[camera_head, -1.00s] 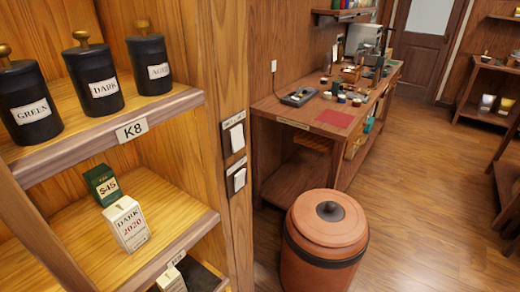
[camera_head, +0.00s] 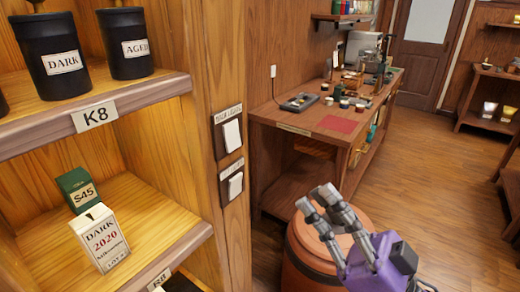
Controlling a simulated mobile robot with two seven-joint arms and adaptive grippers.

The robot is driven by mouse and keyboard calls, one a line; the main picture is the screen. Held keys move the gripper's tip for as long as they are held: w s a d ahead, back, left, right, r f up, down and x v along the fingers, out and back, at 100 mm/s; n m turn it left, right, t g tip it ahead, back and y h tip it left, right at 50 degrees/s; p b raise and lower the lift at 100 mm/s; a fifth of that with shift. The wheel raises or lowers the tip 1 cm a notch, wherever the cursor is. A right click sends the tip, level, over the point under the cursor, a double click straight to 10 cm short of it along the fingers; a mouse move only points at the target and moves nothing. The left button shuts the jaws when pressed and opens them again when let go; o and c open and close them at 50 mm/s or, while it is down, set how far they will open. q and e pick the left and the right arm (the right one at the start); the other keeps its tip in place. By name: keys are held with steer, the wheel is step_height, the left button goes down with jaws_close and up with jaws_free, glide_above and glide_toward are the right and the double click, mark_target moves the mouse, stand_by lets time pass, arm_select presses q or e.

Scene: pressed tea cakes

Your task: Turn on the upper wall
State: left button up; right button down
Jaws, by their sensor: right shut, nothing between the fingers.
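Two white rocker switches on dark plates sit one above the other on the wooden post at the end of the shelf. The upper switch (camera_head: 232,135) has a small label above it, too small to read surely. The lower switch (camera_head: 235,186) is directly below. My right gripper (camera_head: 316,199) is shut and empty, with its purple body at the lower right. It shows in front of the terracotta bin, to the right of and lower than the upper switch, clearly apart from both switches. My left gripper is not in view.
The shelf at left holds black canisters (camera_head: 53,62), a green box (camera_head: 77,190) and a white "DARK 2020" box (camera_head: 100,238). A lidded terracotta bin (camera_head: 300,262) stands below my right gripper. A wooden counter (camera_head: 275,140) with tools stands behind. Open floor lies to the right.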

mark_target(233, 136)
steer(key=w+a+f+p+x, duration=0.1)
steer(key=f+p+x, duration=0.1)
steer(key=x, duration=1.1)
steer(key=shift+a+f+p, duration=0.2)
steer(key=shift+p, duration=0.6)
